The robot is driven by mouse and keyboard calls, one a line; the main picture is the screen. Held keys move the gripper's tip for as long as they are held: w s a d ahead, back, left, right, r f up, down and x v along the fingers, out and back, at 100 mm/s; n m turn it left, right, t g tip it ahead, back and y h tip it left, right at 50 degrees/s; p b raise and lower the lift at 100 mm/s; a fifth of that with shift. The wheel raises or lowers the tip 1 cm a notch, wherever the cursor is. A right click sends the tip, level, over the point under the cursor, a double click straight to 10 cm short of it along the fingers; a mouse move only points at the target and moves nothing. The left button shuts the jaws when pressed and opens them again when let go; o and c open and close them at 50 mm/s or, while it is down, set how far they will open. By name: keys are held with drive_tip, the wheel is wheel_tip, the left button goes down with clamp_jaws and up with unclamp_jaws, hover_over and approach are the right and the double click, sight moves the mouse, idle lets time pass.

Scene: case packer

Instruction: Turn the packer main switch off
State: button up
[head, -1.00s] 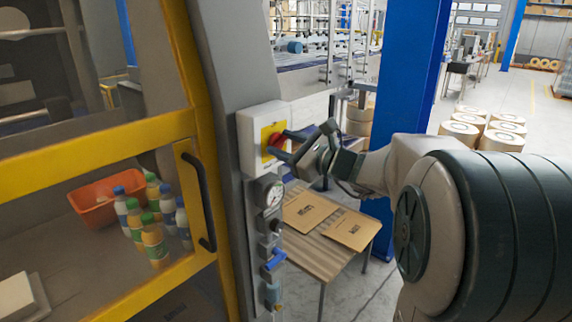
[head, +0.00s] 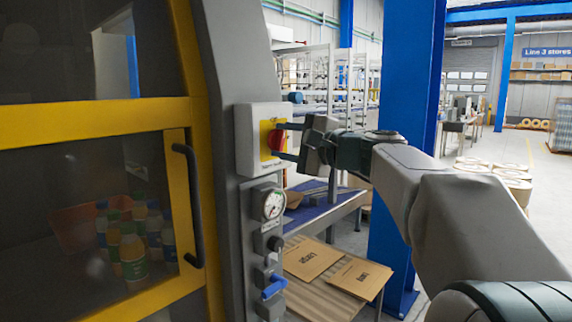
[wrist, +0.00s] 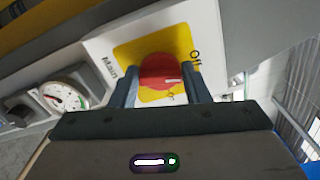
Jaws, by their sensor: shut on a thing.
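The packer main switch is a red round knob (head: 277,140) on a yellow plate (head: 267,152) in a white box (head: 246,142) on the grey machine post. In the wrist view the red knob (wrist: 162,72) shows a white mark on its right part, pointing towards the right, and the words "Main" and "Off" are readable on the plate. My gripper (head: 282,141) reaches in from the right, with one finger above and one below the knob. In the wrist view my gripper (wrist: 163,88) has a finger on each side of the knob, shut on it.
Below the box are a pressure gauge (head: 270,204), a black knob and a blue valve handle (head: 273,288). A yellow-framed door with a black handle (head: 188,205) is at the left. A table (head: 318,296) with cardboard sheets stands below my arm, beside a blue column (head: 405,130).

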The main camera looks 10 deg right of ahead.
drive_tip(key=shift+f+n+b, duration=0.15)
drive_tip(key=shift+n+b, duration=1.25)
drive_tip(key=shift+b, duration=0.15)
drive_tip(key=o, duration=0.9)
drive_tip(key=shift+o, duration=0.2)
drive_tip(key=v, duration=1.3)
drive_tip(key=shift+s+d, duration=0.25)
drive_tip(key=shift+s, duration=0.1)
drive_tip(key=shift+a, duration=0.1)
